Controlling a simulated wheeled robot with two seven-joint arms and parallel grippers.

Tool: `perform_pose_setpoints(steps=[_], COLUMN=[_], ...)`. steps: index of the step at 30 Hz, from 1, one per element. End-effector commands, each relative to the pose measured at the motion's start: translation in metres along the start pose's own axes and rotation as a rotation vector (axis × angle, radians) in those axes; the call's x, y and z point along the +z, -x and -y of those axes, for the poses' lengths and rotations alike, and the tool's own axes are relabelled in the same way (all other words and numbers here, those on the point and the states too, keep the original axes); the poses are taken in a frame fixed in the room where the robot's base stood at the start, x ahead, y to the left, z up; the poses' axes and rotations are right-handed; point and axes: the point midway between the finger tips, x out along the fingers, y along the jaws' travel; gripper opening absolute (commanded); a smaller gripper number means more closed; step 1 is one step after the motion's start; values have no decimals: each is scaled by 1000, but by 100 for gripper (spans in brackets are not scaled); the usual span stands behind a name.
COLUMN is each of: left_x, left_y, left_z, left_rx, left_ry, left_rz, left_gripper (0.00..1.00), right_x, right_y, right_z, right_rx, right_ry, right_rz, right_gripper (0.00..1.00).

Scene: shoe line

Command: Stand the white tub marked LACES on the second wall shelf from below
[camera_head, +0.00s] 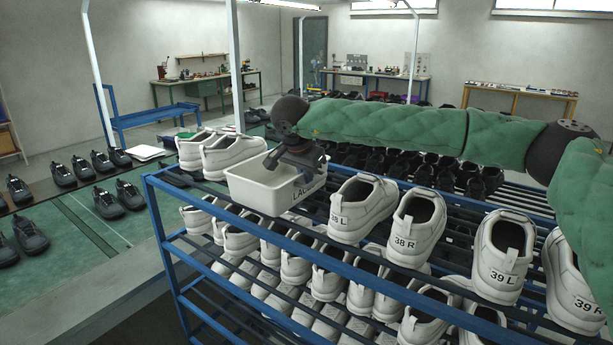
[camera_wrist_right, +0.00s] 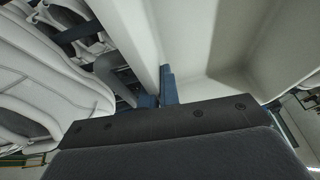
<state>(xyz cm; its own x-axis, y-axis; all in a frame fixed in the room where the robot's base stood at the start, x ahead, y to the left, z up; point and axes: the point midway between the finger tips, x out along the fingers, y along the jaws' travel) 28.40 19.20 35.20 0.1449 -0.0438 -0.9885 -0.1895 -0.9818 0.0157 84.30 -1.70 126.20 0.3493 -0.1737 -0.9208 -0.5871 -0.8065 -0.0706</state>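The white tub (camera_head: 256,195), open at the top and lettered LAC… on its right side, is at the top level of the blue shoe rack. I cannot tell whether it rests on the rails or hangs just above them. My right gripper (camera_head: 297,163) points down at the tub's right wall, covering part of it. In the right wrist view the tub wall (camera_wrist_right: 205,40) runs between the two close blue fingertips (camera_wrist_right: 158,94), which appear closed on it. The tub's inside looks empty where visible. My left gripper is not in view.
White shoes (camera_head: 362,208) marked 38 and 39 stand right of the tub on the blue rack (camera_head: 215,218). Another white pair (camera_head: 232,153) stands behind its left side. More shoes fill the lower levels. Black shoes stand beyond and on the green floor area (camera_head: 75,225) at left.

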Motion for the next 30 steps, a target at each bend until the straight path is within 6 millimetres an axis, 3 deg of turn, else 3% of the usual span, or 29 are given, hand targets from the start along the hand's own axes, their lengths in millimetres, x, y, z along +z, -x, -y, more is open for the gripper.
perform_pose_setpoints(steps=[16, 20, 30], left_x=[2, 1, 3], left_y=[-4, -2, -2], left_z=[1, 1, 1], left_rx=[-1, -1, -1], left_ry=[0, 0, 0], left_rz=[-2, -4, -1], left_gripper=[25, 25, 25], right_x=[3, 3, 3], right_y=[-8, -7, -7], right_z=[-1, -1, -1], right_rx=[-1, 0, 0], right_ry=[0, 0, 0], right_rz=[0, 0, 0], right_gripper=[0, 25, 25])
